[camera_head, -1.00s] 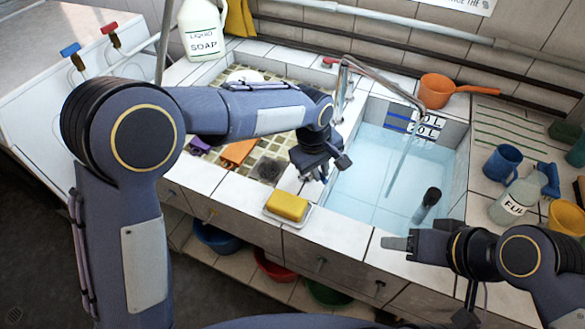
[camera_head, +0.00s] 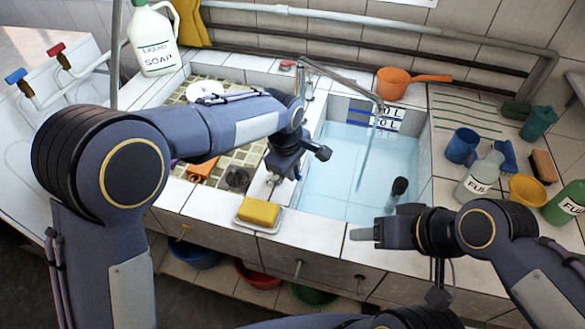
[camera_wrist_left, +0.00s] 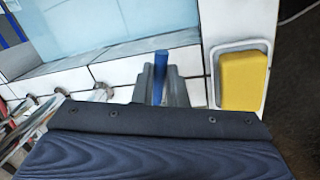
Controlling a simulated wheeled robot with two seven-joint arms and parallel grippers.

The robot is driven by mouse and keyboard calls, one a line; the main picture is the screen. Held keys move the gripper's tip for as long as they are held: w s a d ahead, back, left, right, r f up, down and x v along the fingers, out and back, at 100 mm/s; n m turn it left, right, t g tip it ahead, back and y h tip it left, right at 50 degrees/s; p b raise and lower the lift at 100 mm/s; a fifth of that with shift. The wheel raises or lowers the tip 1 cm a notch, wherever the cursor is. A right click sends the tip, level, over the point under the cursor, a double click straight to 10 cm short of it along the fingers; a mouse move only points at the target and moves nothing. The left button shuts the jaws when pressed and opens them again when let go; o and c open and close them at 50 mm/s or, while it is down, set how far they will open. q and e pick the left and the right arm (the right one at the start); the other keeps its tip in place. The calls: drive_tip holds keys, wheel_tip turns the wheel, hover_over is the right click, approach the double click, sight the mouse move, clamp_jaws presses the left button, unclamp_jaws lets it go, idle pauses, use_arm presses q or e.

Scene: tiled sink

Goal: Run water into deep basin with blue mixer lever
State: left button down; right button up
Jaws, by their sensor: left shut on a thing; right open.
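The deep basin (camera_head: 424,155) holds pale blue water (camera_head: 340,165). A bluish stream (camera_head: 367,150) falls into it from the metal spout (camera_head: 335,76). Partly hidden level marks (camera_head: 386,120) show on its back wall. A dark upright piece (camera_head: 398,188) stands in the water. My left gripper (camera_head: 283,178) is over the basin's left rim. In the left wrist view my fingers (camera_wrist_left: 160,82) are shut on the blue lever (camera_wrist_left: 160,64); my arm hides it in the head view. A red lever (camera_head: 288,65) shows behind. My right gripper (camera_head: 364,236) is open and empty at the front rim.
A yellow sponge (camera_head: 258,212) in a dish lies on the front ledge, close to my left gripper. An orange pan (camera_head: 393,84) sits behind the basin. Mugs, bottles and a yellow bowl (camera_head: 527,190) crowd the right counter. A soap jug (camera_head: 155,45) stands at back left.

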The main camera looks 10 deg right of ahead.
use_arm(q)
drive_tip(key=c, duration=1.5)
unclamp_jaws()
drive_tip(key=shift+o, duration=0.2)
drive_tip(key=shift+r, duration=0.1)
wheel_tip(320, 180, up, 8)
drive_tip(key=s+a, duration=0.1)
drive_tip(key=shift+f, duration=0.2)
drive_tip(key=shift+a, duration=0.1)
